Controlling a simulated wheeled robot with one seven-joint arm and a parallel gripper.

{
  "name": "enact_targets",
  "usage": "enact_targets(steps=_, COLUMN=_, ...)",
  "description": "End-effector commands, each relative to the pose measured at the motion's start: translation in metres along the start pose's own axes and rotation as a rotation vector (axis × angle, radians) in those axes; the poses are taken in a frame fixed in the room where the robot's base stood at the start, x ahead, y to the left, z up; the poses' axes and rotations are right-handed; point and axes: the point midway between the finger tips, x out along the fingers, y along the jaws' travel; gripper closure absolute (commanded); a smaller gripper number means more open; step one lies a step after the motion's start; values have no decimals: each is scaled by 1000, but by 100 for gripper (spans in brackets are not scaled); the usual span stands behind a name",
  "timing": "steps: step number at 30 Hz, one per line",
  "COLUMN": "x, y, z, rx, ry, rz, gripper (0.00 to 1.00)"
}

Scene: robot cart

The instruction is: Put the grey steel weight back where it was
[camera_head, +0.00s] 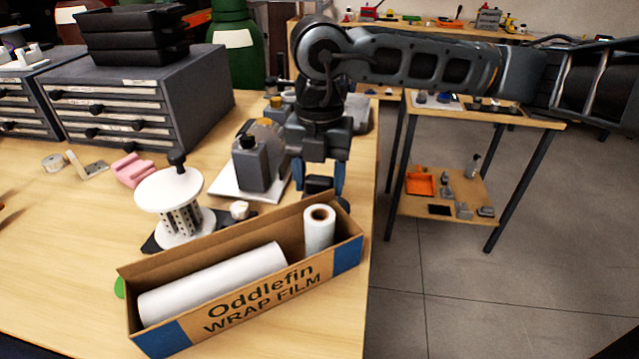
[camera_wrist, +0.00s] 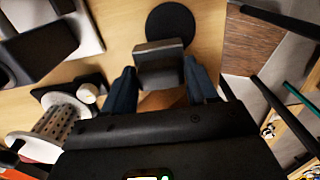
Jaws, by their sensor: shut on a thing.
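My gripper (camera_head: 319,180) points down over the table, just behind the right end of the long cardboard box. Its blue fingers are shut on a dark grey block, the grey steel weight (camera_head: 318,184). In the wrist view the weight (camera_wrist: 158,52) sits between the two fingertips of the gripper (camera_wrist: 161,82). A round black disc (camera_wrist: 171,24) lies flat on the wood beyond the weight, which overlaps its edge in that view. A dark edge (camera_head: 343,204) shows behind the box in the head view, probably this disc. The weight's underside and any gap to the table are hidden.
The open wrap film box (camera_head: 270,296) with white rolls stands in front of my gripper. A white-topped spool stand (camera_head: 168,188) and a white board (camera_head: 228,188) with a grey bottle (camera_head: 250,165) are to the left. The table's right edge (camera_head: 376,215) is close.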

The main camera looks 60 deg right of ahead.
Motion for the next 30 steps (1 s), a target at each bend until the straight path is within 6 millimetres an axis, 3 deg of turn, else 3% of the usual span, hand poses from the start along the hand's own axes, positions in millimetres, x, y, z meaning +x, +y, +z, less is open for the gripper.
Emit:
enact_targets(steps=6, x=21, y=0, z=0, rx=1, ry=2, rz=1, gripper=97)
enact_targets(steps=19, x=27, y=0, z=0, rx=0, ry=0, rz=1, gripper=97)
enact_targets(steps=20, x=26, y=0, z=0, rx=0, ry=1, rz=0, gripper=40)
enact_targets(steps=27, x=26, y=0, z=0, rx=0, ry=1, rz=0, gripper=17)
enact_targets(steps=30, x=26, y=0, z=0, rx=0, ry=1, rz=0, gripper=17)
